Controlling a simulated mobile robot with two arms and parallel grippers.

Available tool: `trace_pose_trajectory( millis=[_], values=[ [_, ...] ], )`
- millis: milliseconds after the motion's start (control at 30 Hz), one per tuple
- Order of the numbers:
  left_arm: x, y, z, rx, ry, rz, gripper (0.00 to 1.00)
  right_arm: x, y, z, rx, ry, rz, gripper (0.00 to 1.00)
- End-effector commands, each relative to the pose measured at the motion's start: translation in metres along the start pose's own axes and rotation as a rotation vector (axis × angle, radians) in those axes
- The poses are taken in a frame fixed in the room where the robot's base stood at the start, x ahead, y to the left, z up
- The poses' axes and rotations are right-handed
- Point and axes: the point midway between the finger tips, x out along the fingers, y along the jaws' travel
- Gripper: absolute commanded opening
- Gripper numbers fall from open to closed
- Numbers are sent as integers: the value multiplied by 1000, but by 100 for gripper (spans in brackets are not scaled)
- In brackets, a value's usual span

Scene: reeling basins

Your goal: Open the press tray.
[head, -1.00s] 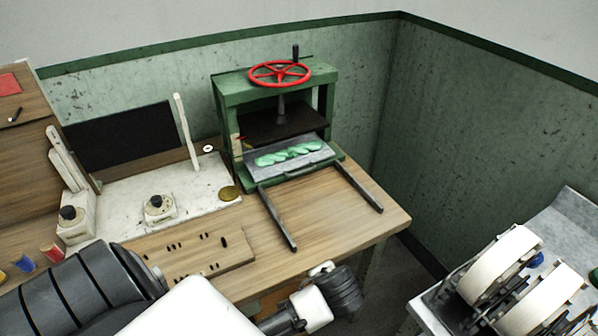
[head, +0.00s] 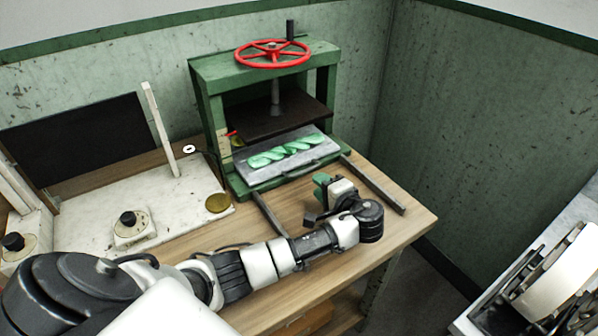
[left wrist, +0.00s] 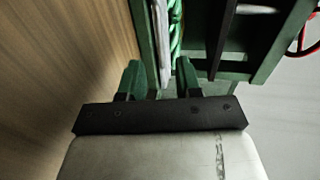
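The green press (head: 207,120) stands on the wooden table with a red handwheel (head: 272,53) on top. Its grey press tray (head: 258,178) lies below the dark plate and carries twisted green skeins (head: 285,152). A dark bar handle (head: 300,168) runs along the tray's front edge. My left gripper (head: 318,190) is just in front of the tray, above the table. In the left wrist view its two green fingers (left wrist: 158,78) are apart with nothing clearly between them. The tray's pale edge (left wrist: 160,40) lies just beyond the fingertips. My right gripper is out of view.
Two dark rails (head: 372,184) extend from the press over the table. A white board with knobs (head: 130,226) and a black panel (head: 75,140) stand left. White reels (head: 555,275) are at lower right. The table front right is clear.

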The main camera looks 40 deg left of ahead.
Motion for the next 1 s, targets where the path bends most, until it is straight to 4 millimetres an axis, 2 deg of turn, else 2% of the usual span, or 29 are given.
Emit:
trace_pose_trajectory(
  millis=[100,200,433,600,867,1000],
  values=[
    [24,-2,1,2,-4,-2,34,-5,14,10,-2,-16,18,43],
    [44,-2,1,1,-5,-1,34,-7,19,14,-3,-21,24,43],
    [79,-1,1,1,-2,0,34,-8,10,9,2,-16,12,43],
    [89,0,1,0,-1,3,34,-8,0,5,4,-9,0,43],
    [90,0,1,0,0,4,34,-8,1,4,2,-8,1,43],
    [90,0,1,0,0,3,15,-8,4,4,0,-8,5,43]
  ],
)
